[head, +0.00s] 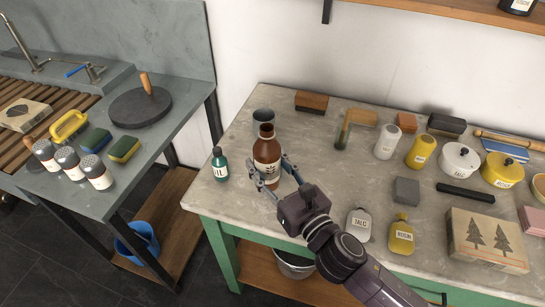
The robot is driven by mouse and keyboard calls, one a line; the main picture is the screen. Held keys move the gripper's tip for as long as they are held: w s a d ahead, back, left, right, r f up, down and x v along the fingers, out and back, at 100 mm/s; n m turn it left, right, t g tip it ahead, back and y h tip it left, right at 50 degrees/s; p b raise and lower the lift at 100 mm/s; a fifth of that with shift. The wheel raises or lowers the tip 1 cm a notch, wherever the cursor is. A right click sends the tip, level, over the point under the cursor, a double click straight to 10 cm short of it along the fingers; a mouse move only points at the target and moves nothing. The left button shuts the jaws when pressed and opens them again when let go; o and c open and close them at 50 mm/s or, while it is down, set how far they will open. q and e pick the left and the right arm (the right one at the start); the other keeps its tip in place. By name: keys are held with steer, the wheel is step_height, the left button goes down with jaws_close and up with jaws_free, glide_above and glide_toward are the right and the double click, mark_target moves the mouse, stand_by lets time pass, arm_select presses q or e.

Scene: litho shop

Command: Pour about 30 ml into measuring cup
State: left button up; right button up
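My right gripper (267,173) comes from the lower right and has one finger on each side of the bottle's lower body. I cannot tell whether the fingers press on it or whether its base rests on the table. My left gripper is not in view.
A small teal bottle (219,164) stands left of the brown bottle near the table's left edge. Talc (358,224) and rosin (401,236) containers stand near the front edge.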

steer(key=a, duration=0.1)
steer(key=w+a+f+n+g+y, duration=0.1)
steer(key=a+f+y+b, duration=0.1)
steer(key=a, duration=0.1)
steer(key=shift+w+f+n, duration=0.25)
steer(key=shift+w+n, duration=0.05)
steer(key=shift+f+g, duration=0.1)
steer(key=shift+g, duration=0.2)
